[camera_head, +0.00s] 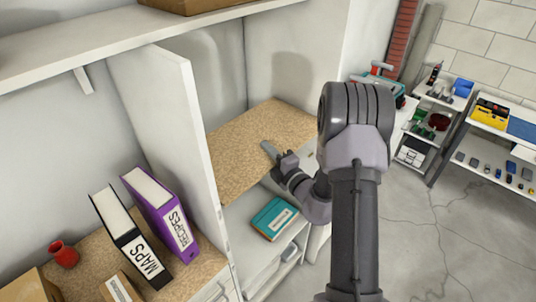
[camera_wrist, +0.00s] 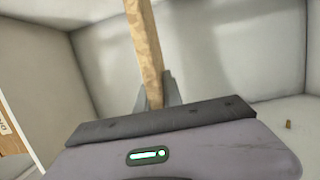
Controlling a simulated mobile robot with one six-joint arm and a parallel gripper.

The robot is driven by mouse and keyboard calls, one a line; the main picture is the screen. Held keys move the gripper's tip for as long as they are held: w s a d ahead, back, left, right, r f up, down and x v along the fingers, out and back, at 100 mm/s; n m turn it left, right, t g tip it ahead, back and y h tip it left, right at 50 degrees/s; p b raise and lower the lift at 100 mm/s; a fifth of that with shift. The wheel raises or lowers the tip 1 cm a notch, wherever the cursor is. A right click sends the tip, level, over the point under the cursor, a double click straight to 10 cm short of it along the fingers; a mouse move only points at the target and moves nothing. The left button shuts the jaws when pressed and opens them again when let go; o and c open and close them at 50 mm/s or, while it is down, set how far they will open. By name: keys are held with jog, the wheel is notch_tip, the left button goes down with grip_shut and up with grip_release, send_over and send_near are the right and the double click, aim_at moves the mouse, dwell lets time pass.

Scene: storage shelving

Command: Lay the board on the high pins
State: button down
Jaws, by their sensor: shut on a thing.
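The speckled brown board (camera_head: 250,139) is in the open bay of the white shelving, between the upright divider and the right wall. It looks roughly level, tilted slightly if at all. My gripper (camera_head: 277,154) is shut on its front edge. In the wrist view the board (camera_wrist: 145,45) shows edge-on as a light wooden strip between the fingers of my gripper (camera_wrist: 156,92). A small brown peg (camera_wrist: 289,124), perhaps a pin, stands out from the pale wall at right in the wrist view. Other pins are not visible, and I cannot tell whether the board touches any.
The white divider (camera_head: 185,140) stands left of the board. A teal binder (camera_head: 274,218) lies on the shelf below. Left of the divider are a black MAPS binder (camera_head: 128,240), a purple RECIPES binder (camera_head: 162,212) and a red vase (camera_head: 64,255). Open floor lies right.

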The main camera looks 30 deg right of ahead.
jog(key=shift+w+a, duration=0.2)
jog(key=shift+a, duration=0.1)
jog(key=c, duration=1.5)
grip_release()
jog(key=shift+s+d, duration=0.1)
jog(key=s, duration=0.8)
jog(key=s+d, duration=0.1)
jog(key=s, duration=0.3)
jog(key=shift+r+b, duration=0.1)
jog(key=shift+b, duration=0.3)
